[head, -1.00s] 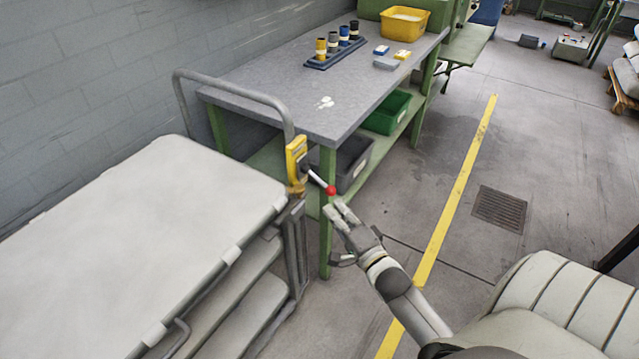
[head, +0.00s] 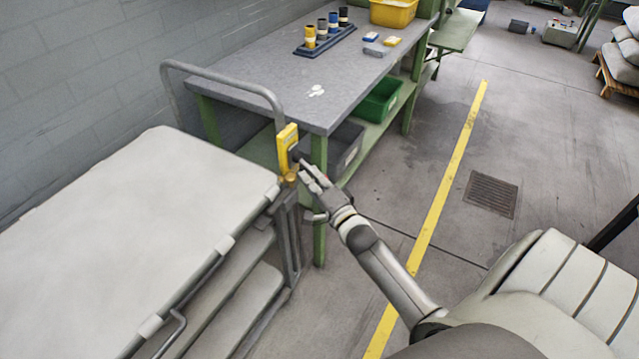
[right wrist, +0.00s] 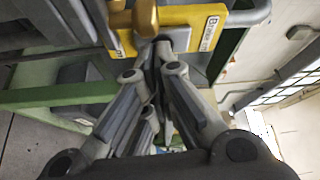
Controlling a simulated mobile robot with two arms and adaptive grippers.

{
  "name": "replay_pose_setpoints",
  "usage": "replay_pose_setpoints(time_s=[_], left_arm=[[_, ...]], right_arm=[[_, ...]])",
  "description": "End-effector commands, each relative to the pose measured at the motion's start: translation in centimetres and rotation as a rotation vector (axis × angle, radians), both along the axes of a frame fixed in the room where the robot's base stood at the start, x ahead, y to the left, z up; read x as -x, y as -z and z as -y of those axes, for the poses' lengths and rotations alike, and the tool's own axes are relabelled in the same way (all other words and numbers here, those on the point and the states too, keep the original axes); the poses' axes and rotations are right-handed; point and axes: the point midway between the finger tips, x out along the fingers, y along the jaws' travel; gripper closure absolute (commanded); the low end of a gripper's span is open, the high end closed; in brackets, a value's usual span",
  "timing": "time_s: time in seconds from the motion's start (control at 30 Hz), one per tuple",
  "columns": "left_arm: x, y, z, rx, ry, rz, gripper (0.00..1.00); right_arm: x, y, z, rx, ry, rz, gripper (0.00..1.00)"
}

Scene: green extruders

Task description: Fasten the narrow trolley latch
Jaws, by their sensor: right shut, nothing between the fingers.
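The trolley (head: 150,210) with a pale top and lower shelves stands at the left in the head view. Its latch, a yellow plate (head: 287,148), is at the corner by the handle rail. A brass-coloured part (head: 290,177) sits just below it. My right gripper (head: 305,167) is shut and empty, with its fingertips right by the latch. In the right wrist view, the yellow plate (right wrist: 205,32) and brass part (right wrist: 138,17) lie just beyond the fingertips (right wrist: 160,65). The lever's red knob is hidden now; I cannot tell whether the fingers touch the lever. My left gripper is not in view.
A green-legged workbench (head: 270,85) stands close behind the latch, with a green bin (head: 380,100) and a dark bin on its lower shelf. Open floor with a yellow line (head: 450,180) and a drain grate (head: 491,194) lies to the right.

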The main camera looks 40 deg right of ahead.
Motion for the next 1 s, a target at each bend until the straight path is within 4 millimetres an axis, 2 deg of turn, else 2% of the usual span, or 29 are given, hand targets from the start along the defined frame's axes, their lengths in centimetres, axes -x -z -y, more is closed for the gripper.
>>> replay_pose_setpoints(time_s=[0.2, 0.6, 1.0], left_arm=[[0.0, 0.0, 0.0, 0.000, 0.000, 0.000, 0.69], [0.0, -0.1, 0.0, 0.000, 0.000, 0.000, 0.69], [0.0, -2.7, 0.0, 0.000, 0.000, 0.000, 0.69]], right_arm=[[-1.6, -0.1, 0.1, 0.001, -0.001, 0.000, 1.00], [-1.7, -0.1, 0.0, 0.000, -0.001, -0.001, 1.00], [0.3, -0.3, -4.8, -0.001, -0.001, -0.001, 1.00]])
